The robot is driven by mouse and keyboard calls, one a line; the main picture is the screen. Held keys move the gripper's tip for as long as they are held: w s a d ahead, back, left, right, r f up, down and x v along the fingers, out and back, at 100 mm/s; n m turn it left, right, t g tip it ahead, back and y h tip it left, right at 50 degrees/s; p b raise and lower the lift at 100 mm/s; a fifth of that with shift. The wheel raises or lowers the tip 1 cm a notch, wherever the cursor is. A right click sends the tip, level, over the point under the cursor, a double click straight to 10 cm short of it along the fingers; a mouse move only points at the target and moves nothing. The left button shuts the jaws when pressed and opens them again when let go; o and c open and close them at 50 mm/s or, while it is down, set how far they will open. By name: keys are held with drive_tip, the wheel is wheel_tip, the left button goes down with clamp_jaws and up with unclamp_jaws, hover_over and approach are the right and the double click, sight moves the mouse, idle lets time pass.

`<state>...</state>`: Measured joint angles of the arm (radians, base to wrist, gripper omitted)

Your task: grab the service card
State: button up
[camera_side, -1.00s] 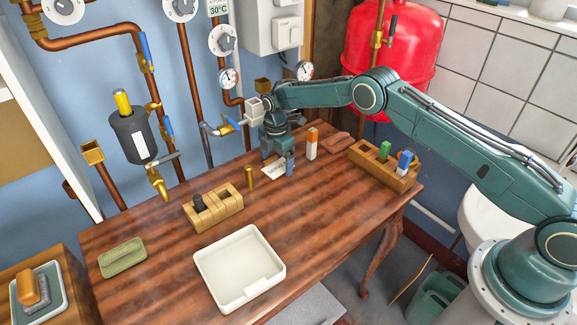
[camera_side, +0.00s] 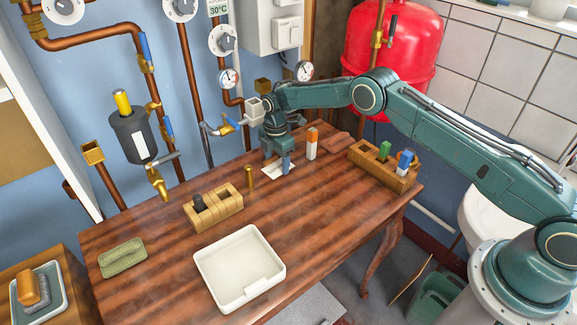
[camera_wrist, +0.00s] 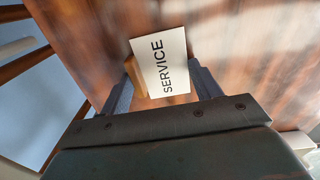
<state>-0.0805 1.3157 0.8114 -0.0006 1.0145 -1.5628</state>
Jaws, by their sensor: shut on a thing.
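The service card (camera_wrist: 160,62) is a white card with the word SERVICE in black, seen tilted in the wrist view. In the side view the white card (camera_side: 276,172) shows low at the fingertips, close to the tabletop near the back edge. My gripper (camera_side: 277,165) points down, its fingers on either side of the card. In the wrist view the gripper (camera_wrist: 165,88) is shut on the service card, and a tan wooden piece (camera_wrist: 137,76) shows at the card's left edge. I cannot tell whether the card touches the table.
A white block with an orange top (camera_side: 312,143) stands close on the right, and a brass cylinder (camera_side: 249,177) on the left. A slotted wooden block (camera_side: 225,211), a white tray (camera_side: 204,278) and a wooden rack (camera_side: 400,184) are on the table. Pipes line the wall behind.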

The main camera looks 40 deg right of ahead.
sight(277, 167)
drive_tip(key=shift+r, duration=0.15)
wheel_tip(277, 167, up, 20)
idle(0.7)
idle(0.5)
